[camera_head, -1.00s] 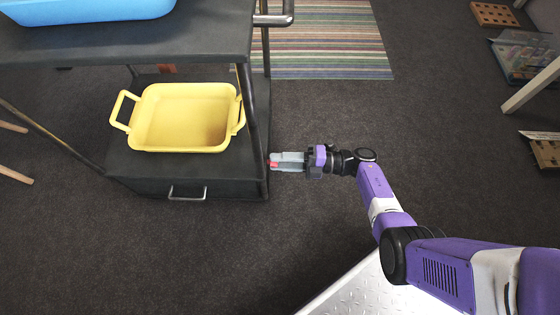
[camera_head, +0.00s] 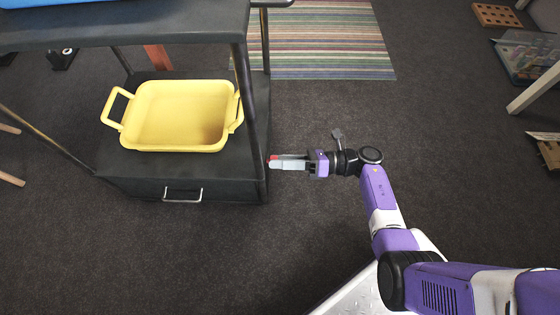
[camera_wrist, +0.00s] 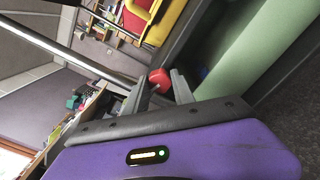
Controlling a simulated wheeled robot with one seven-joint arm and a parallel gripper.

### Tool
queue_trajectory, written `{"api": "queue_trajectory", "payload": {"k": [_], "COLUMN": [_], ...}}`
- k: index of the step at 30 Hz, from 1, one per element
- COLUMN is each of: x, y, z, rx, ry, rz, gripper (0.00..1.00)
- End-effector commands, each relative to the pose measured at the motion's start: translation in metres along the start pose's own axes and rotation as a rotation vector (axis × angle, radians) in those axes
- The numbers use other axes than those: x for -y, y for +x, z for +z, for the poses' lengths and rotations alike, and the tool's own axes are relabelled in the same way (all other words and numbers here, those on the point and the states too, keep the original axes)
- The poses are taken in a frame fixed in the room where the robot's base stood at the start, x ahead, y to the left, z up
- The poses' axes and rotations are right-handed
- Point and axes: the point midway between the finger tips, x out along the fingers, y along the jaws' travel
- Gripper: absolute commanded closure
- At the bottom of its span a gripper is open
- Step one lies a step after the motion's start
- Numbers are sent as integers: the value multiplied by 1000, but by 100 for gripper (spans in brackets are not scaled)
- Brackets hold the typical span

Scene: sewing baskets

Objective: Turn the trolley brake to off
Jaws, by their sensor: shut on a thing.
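The trolley (camera_head: 225,180) is dark grey with a drawer in its lower part. The brake shows as a small red knob (camera_head: 273,158) at the trolley's right side, by the lower right corner post. My gripper (camera_head: 274,163) reaches it from the right, its fingers level and pointing left. In the wrist view the red knob (camera_wrist: 160,79) sits between the tips of the two grey fingers, and my gripper (camera_wrist: 161,84) is shut on it. The fingers hide much of the knob in the head view. The brake's markings cannot be made out.
A yellow basket (camera_head: 180,149) stands on the trolley's lower shelf, and a blue one (camera_head: 35,3) shows on the top shelf. A striped rug (camera_head: 325,40) lies behind. A wooden rack (camera_head: 548,150) stands at the far right.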

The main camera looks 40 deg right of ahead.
Motion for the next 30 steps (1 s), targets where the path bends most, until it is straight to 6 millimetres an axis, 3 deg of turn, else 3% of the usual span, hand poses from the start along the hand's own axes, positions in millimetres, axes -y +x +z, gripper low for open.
{"api": "queue_trajectory", "payload": {"k": [15,30], "x": [0,1], "y": [0,0], "z": [-1,-1], "rx": [-1,-1], "ry": [-324,-382], "rz": [-2,-2], "gripper": [100,100]}}
